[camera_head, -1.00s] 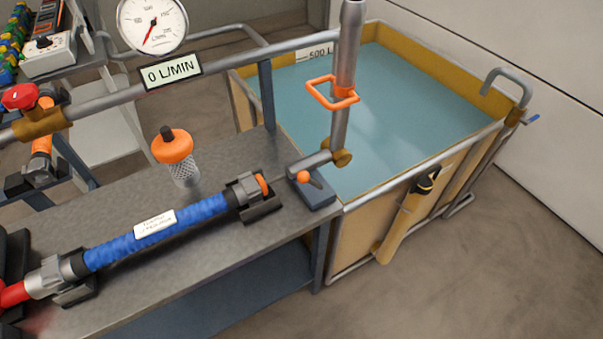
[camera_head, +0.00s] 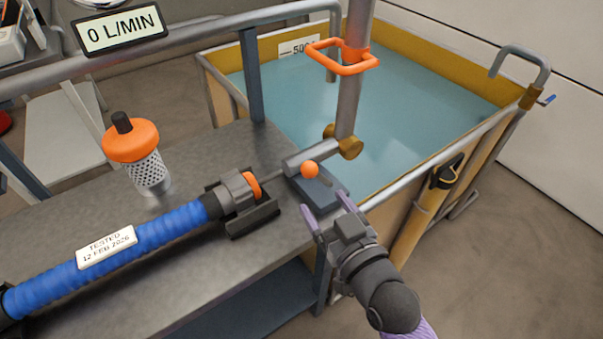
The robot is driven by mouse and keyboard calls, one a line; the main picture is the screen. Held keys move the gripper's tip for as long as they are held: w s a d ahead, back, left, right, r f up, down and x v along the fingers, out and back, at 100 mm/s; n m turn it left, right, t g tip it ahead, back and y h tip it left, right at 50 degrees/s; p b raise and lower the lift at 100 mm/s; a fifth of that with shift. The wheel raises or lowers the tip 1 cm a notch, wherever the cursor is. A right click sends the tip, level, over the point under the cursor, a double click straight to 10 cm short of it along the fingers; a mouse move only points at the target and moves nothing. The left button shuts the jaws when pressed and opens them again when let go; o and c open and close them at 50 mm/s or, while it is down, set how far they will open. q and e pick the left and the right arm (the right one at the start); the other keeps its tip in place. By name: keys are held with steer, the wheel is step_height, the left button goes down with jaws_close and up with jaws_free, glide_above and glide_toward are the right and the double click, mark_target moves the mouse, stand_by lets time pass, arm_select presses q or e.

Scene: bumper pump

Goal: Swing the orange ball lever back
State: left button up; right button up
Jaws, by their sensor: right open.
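The orange ball (camera_head: 310,170) of the lever sits at the blue-grey base block (camera_head: 319,186) on the bench's right end, beside the lower end of the grey pipe. My right gripper (camera_head: 325,208) reaches in from the lower right. Its two pale purple fingers are apart and empty, just below and in front of the ball, and I see no contact. Most of the lever's rod is hard to make out. My left gripper does not show.
An upright grey pipe (camera_head: 350,105) with an orange handle (camera_head: 342,57) rises behind the ball. A water tank (camera_head: 440,165) stands behind. A blue hose (camera_head: 165,232) in a dark cradle and an orange-topped strainer (camera_head: 132,140) are on the bench (camera_head: 215,275).

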mark_target(305, 164)
steer(key=b+x, duration=0.1)
steer(key=x, duration=0.1)
steer(key=r+b+x, duration=0.1)
steer(key=x, duration=0.2)
steer(key=b+x, duration=0.1)
steer(key=x, duration=0.2)
steer(key=shift+w+d+r, duration=0.1)
steer(key=shift+d+r, duration=0.1)
steer(key=shift+r, duration=0.1)
steer(key=shift+w+a+r, duration=0.1)
steer(key=shift+w+a, duration=0.1)
steer(key=shift+w, duration=0.25)
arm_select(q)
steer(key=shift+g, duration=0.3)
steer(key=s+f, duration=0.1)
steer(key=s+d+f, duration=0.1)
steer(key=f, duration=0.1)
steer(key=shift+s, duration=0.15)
arm_select(e)
jaws_close()
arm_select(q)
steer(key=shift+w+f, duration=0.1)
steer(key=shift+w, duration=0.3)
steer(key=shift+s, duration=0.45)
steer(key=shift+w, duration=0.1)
